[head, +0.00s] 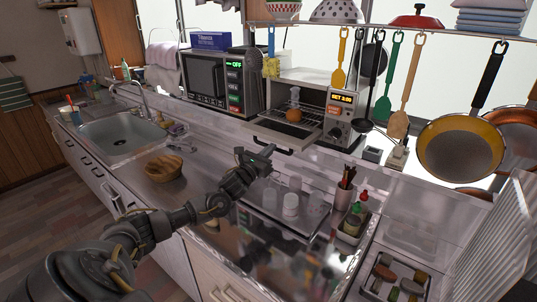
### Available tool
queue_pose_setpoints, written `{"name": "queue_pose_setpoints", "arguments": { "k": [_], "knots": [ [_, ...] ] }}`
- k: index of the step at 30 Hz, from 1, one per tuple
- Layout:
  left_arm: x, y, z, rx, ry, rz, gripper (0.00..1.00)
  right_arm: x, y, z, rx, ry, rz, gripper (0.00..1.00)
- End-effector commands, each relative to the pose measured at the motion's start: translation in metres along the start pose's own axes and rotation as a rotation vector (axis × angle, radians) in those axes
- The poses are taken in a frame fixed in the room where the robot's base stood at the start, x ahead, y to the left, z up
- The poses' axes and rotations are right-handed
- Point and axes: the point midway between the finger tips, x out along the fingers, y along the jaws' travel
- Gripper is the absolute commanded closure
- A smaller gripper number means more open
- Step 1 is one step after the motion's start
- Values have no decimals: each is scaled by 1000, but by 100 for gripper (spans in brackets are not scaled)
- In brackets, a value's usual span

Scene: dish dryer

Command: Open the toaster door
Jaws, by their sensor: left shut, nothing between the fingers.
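The toaster oven (340,110) stands on the counter right of the microwave. It has a lit display and knobs on its right side. Its door (275,137) is swung down and lies roughly flat in front of the opening, and a rack shows inside. My left gripper (268,153) is shut and empty, just in front of and below the door's left front part in the picture. I cannot tell whether it touches the door. My right gripper is not in view.
A microwave (205,80) stands to the left. A wooden bowl (164,168) and the sink (120,135) are further left. A condiment tray (350,228) stands right of my arm. Utensils and pans (460,150) hang at the right.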

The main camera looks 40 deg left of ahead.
Motion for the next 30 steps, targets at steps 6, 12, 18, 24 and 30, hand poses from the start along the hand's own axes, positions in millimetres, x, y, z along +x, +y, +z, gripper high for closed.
{"name": "queue_pose_setpoints", "arguments": {
  "k": [6,12,18,24,30],
  "knots": [
    [0,0,2,0,0,0,100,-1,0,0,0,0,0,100],
    [1,0,3,0,1,0,100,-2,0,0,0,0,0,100],
    [4,1,26,2,63,-1,100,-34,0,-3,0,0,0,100],
    [8,1,46,1,173,-1,100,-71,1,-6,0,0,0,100],
    [12,0,59,1,221,0,100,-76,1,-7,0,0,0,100]
  ]
}}
